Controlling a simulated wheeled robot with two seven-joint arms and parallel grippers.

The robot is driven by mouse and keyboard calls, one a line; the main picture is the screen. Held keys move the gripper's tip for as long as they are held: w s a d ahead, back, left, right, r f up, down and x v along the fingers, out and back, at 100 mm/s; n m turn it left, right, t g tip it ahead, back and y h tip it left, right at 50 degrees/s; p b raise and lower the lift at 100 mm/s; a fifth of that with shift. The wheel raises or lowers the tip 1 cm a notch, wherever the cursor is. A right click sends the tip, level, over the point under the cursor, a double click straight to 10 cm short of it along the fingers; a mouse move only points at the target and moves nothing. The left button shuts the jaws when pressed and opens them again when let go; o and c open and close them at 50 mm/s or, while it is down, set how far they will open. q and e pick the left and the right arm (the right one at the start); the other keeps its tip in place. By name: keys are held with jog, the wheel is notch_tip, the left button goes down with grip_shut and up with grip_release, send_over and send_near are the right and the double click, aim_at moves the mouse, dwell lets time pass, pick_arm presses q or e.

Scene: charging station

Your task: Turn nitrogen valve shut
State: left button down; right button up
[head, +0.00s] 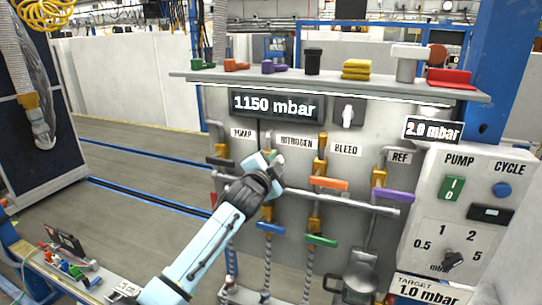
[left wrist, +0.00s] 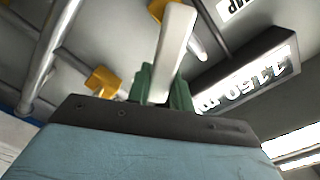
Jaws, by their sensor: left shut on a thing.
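The nitrogen valve is under the NITROGEN label (head: 297,142) on the grey panel, and my left gripper (head: 276,158) covers most of it in the head view. In the left wrist view, the green fingers of the left gripper (left wrist: 164,92) are shut on a whitish valve lever (left wrist: 175,45). A yellow valve body (left wrist: 157,9) shows behind the lever. The lever's exact angle to its pipe is hard to tell. My right gripper is in neither view.
To the right are the orange bleed lever (head: 330,183) and the purple ref lever (head: 394,196). Blue (head: 270,227) and green (head: 321,241) levers sit below. A display (head: 274,105) reads 1150 mbar. A shelf (head: 330,82) with small items juts out above.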

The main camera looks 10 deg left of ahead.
pick_arm(q)
jog(key=f+m, duration=0.1)
jog(key=m, duration=0.2)
jog(key=shift+d+f+m, duration=0.3)
jog(key=shift+d+f, duration=0.1)
jog(key=shift+d+f+m, duration=0.1)
jog(key=shift+f+m, duration=0.3)
jog(key=shift+m, duration=0.4)
jog(key=shift+f+m, duration=0.4)
jog(key=shift+m, duration=0.4)
jog(key=shift+f, duration=0.1)
jog(key=c, duration=1.2)
grip_release()
jog(key=shift+c, duration=0.2)
jog(key=shift+s, duration=0.1)
jog(key=s+a, duration=0.2)
jog(key=s, duration=1.1)
jog(key=shift+a, duration=0.2)
